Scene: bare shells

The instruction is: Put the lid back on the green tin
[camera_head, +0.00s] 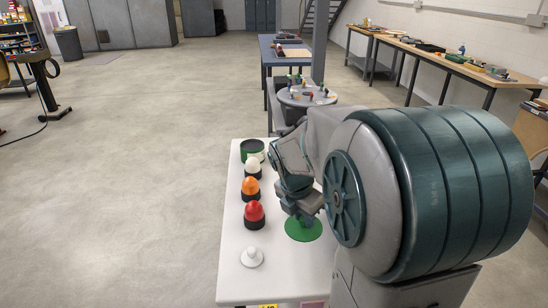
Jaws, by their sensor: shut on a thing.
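The green tin (252,149) stands open and upright at the far left of the white table. The round green lid (304,233) is a flat disc at the table's right side, nearer to me, just below my gripper (303,212). My gripper points down and is shut on the lid, though the grip itself is partly hidden by the jaws. I cannot tell whether the lid touches the table or is raised a little. The lid is apart from the tin.
White (253,165), orange (251,187) and red (254,211) domes in dark cups stand in a row between tin and front. A white knobbed piece (252,257) lies nearer. The white table (279,275) is clear at front right. My arm hides its right edge.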

